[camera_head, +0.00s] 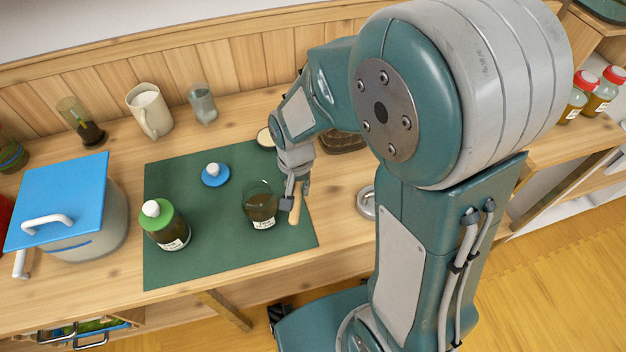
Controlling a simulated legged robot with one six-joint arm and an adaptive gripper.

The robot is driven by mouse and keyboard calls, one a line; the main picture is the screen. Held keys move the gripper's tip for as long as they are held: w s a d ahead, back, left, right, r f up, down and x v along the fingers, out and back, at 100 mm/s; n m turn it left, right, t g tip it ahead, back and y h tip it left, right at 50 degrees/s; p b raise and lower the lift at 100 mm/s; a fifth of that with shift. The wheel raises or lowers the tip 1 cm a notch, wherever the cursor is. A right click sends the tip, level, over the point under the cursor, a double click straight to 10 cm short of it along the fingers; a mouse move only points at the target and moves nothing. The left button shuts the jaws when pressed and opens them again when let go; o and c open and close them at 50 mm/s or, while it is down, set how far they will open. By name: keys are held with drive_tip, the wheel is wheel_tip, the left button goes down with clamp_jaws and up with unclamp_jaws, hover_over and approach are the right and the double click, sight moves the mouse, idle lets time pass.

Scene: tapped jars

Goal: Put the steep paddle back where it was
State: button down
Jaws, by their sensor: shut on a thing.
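My gripper (296,193) points down over the right part of the dark green mat (190,265). It is shut on the steep paddle (296,208), a tan wooden piece whose lower part shows below the fingers. The paddle is just right of an open glass jar (262,208) with dark contents and a white label. I cannot tell whether the paddle touches the mat. A jar with a green lid and white knob (168,226) stands at the mat's left. A blue lid with a white knob (215,176) lies on the mat behind the open jar.
A pot with a blue lid (62,200) stands left of the mat. A glass with dark contents (82,122), a cream mug (150,110) and a clear glass (202,104) stand along the back. A round pale-topped item (265,138) and a metal ring-like item (366,203) are near my arm.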

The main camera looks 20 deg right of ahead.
drive_tip(key=shift+f, duration=3.85)
drive_tip(key=shift+c, duration=2.2)
unclamp_jaws()
drive_tip(key=shift+a, duration=0.1)
drive_tip(key=shift+w, duration=0.1)
wheel_tip(320, 180, up, 11)
drive_tip(key=shift+f, duration=0.1)
drive_tip(key=shift+r, duration=0.7)
drive_tip(key=s+d+r+n+t, duration=0.2)
drive_tip(key=s+d+r, duration=0.1)
drive_tip(key=s+r, duration=0.2)
drive_tip(key=s+d+r+n+t, duration=0.2)
drive_tip(key=s+r, duration=0.4)
drive_tip(key=r, duration=0.4)
drive_tip(key=shift+s+d+r+t, duration=0.25)
drive_tip(key=shift+d+r+t, duration=0.05)
drive_tip(key=shift+d+t, duration=0.55)
